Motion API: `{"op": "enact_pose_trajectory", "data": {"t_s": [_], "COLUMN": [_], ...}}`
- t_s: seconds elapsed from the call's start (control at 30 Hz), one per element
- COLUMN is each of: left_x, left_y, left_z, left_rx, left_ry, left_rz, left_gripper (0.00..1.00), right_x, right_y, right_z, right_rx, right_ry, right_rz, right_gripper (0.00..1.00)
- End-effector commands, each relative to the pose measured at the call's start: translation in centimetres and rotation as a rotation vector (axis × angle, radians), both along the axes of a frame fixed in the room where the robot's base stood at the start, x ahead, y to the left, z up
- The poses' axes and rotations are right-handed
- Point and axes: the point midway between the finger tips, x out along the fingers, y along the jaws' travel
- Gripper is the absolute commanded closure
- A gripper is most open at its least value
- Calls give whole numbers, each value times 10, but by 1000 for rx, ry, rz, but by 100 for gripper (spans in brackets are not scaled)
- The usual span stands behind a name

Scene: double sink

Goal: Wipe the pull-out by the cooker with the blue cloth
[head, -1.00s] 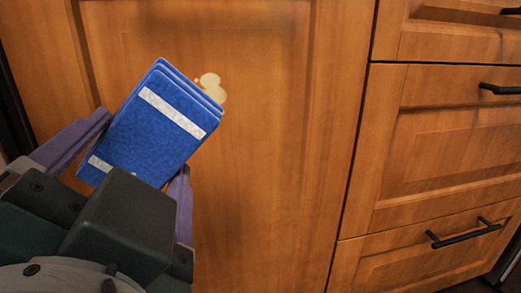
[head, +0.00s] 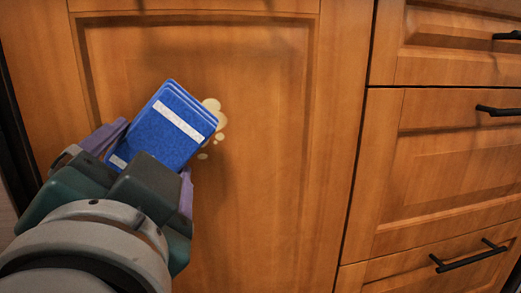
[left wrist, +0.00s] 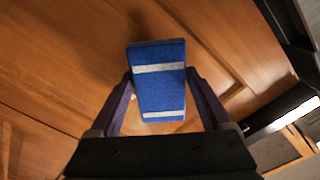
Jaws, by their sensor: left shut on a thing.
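The folded blue cloth (head: 172,128) with white stripes is held between the purple fingers of my left gripper (head: 150,155), in front of the pull-out's wooden front (head: 265,150). The left wrist view shows the cloth (left wrist: 158,100) between the two fingers (left wrist: 160,108). A pale cream stain (head: 213,106) with a few small spots shows on the front, just right of the cloth's upper edge. The cloth may hide part of the stain. I cannot tell whether the cloth touches the wood. My right gripper is not in view.
To the right is a stack of wooden drawers (head: 445,165) with black bar handles (head: 468,256) that stick out. A dark gap (head: 18,150) runs along the far left edge. The panel between the cloth and the drawers is clear.

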Motion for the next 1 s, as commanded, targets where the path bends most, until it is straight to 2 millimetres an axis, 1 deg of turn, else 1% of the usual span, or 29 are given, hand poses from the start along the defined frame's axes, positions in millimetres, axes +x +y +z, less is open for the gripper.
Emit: {"op": "enact_pose_trajectory", "data": {"t_s": [0.27,1.0], "left_x": [2,16], "left_y": [0,5], "left_z": [0,0], "left_rx": [0,0], "left_ry": [-1,-1], "left_rz": [1,0], "left_gripper": [63,63], "right_x": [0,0], "right_y": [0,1], "right_z": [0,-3], "right_rx": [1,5], "right_ry": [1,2], "right_rz": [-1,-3], "right_gripper": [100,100]}}
